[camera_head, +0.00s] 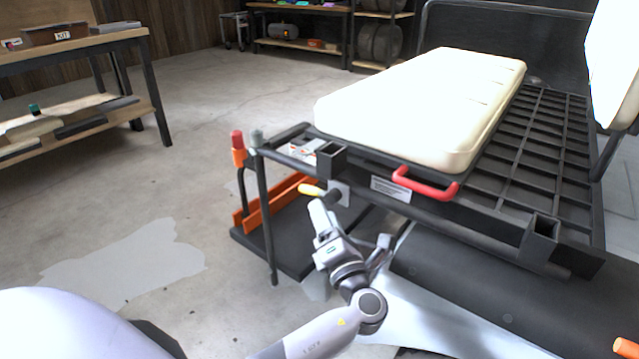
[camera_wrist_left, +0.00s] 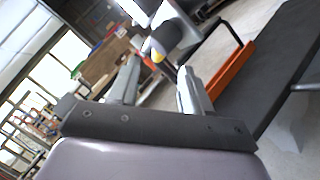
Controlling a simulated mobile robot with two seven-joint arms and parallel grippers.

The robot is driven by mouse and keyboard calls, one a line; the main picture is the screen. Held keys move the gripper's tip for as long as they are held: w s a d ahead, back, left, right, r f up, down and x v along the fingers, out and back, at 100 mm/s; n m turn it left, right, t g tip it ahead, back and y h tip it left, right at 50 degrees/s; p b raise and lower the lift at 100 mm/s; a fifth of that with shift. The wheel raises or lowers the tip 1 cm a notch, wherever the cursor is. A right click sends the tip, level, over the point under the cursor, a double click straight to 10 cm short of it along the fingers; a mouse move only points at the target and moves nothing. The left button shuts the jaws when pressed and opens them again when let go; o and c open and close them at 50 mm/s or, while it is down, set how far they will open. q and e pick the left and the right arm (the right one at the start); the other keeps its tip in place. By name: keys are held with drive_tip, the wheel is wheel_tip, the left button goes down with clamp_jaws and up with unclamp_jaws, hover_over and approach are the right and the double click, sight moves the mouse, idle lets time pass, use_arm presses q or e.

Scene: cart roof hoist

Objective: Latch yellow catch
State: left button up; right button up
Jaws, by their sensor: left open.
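The yellow catch (camera_head: 311,190) is a small lever with a yellow end and a dark body, on a pale plate at the cart frame's front side, below a square socket. In the left wrist view its yellow part (camera_wrist_left: 158,56) shows between and beyond the fingers. My left gripper (camera_head: 320,208) is open, just below and in front of the catch in the head view. In the left wrist view the gripper (camera_wrist_left: 160,82) has nothing between its fingers. Whether a finger touches the catch cannot be told. My right gripper is not in view.
A red handle (camera_head: 428,186) sticks out of the cart's front edge, right of the catch. A cream pad (camera_head: 420,105) lies on the black grid deck (camera_head: 545,140). An orange rail (camera_head: 275,203) and a dark post (camera_head: 266,215) stand left. Open floor (camera_head: 200,200) lies farther left.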

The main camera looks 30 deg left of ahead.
sight(316, 196)
use_arm(q)
drive_tip(key=shift+b+x, duration=1.15)
drive_tip(key=shift+x, duration=2.45)
drive_tip(key=shift+r, duration=0.15)
clamp_jaws()
